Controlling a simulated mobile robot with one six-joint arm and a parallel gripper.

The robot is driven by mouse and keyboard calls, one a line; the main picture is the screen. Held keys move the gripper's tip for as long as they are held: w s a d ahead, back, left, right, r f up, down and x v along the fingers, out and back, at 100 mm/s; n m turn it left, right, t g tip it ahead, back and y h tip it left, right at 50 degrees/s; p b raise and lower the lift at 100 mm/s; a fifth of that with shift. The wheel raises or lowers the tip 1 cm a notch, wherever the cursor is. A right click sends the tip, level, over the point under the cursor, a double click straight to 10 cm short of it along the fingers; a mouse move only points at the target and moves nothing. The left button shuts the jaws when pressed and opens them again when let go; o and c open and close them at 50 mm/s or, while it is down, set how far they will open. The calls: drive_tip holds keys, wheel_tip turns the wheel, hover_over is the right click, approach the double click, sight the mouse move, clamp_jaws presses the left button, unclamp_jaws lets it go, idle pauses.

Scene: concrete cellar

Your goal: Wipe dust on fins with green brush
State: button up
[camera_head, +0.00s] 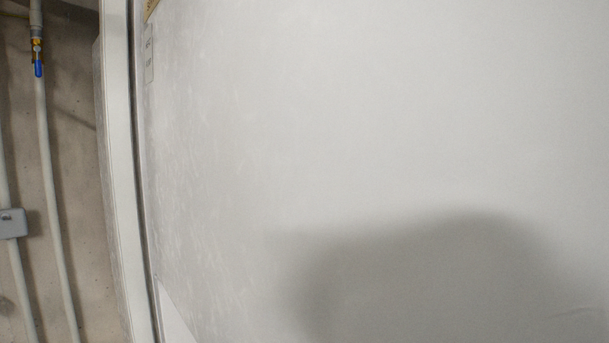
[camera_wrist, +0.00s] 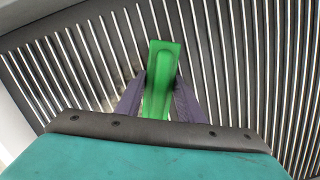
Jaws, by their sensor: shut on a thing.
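In the wrist view my gripper (camera_wrist: 160,98) is shut on the green brush (camera_wrist: 162,62), with one dark finger on each side of it. The brush points away from me toward the fins (camera_wrist: 220,50), a row of thin, light metal strips with dark gaps between them. The brush overlaps the fins in the picture; I cannot tell whether it touches them. A pale greyish, dusty-looking patch (camera_wrist: 108,88) shows on the fins left of the brush. Its bristles are not clearly visible. The head view shows neither brush, fins nor gripper.
A large pale panel (camera_head: 400,120) fills most of the head view, with a soft shadow at its lower right. Left of its edge are a concrete wall (camera_head: 75,130), pipes, a blue-handled valve (camera_head: 38,67) and a grey box (camera_head: 13,223).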

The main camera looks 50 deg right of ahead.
drive_tip(key=shift+w+a, duration=0.1)
drive_tip(key=shift+a, duration=0.3)
drive_tip(key=shift+a, duration=0.1)
drive_tip(key=a, duration=0.3)
drive_tip(key=shift+a+b, duration=0.2)
drive_tip(key=shift+b, duration=0.1)
idle(0.6)
drive_tip(key=shift+w+r, duration=0.1)
drive_tip(key=shift+r, duration=0.8)
drive_tip(key=shift+d, duration=0.1)
drive_tip(key=shift+d+b, duration=0.7)
drive_tip(key=shift+d, duration=1.05)
